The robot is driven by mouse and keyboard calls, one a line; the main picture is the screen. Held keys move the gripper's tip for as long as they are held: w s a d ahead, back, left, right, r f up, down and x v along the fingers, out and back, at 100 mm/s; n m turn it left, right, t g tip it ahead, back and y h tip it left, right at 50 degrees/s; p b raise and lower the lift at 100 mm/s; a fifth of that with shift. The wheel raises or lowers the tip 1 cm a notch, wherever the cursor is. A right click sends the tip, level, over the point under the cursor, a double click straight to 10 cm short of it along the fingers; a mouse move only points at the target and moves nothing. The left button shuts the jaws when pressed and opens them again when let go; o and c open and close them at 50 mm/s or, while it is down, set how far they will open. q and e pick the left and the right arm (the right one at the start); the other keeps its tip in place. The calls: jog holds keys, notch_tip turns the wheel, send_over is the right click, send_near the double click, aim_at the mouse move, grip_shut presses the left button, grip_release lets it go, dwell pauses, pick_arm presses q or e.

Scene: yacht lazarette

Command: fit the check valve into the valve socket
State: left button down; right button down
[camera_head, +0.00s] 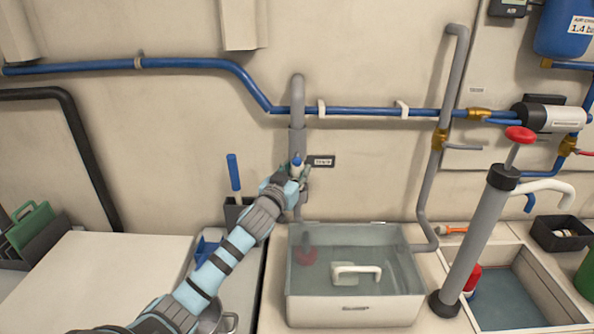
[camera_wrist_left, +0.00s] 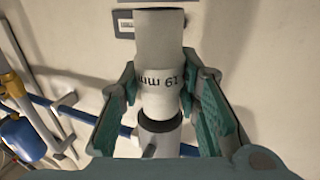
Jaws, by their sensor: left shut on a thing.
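My left gripper (camera_head: 297,168) is at the wall, just below the grey vertical pipe. In the left wrist view its green-padded fingers (camera_wrist_left: 160,92) are shut on the check valve (camera_wrist_left: 160,40), a grey cylinder with a white band marked "19 mm" and a pale end. That end is lined up with the dark-rimmed mouth of a grey pipe (camera_wrist_left: 160,140), which looks like the valve socket. The end meets or overlaps the rim; I cannot tell whether it is inside. The grey pipe (camera_head: 298,125) shows above the gripper in the head view. The hand mostly hides the valve there.
A small label (camera_head: 320,161) is right of the gripper. A blue pipe (camera_head: 365,111) crosses the wall behind. Below stand a clear-lidded box (camera_head: 354,309) and, to its right, a grey pump tube (camera_head: 477,235). A blue-handled tool (camera_head: 234,172) stands left.

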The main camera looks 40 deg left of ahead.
pick_arm(q)
jog(key=shift+f+b, duration=0.95)
jog(key=shift+f, duration=0.45)
dwell(0.5)
jog(key=c, duration=1.1)
grip_release()
jog(key=shift+s, duration=0.1)
jog(key=v, duration=1.2)
jog(key=shift+r, duration=0.1)
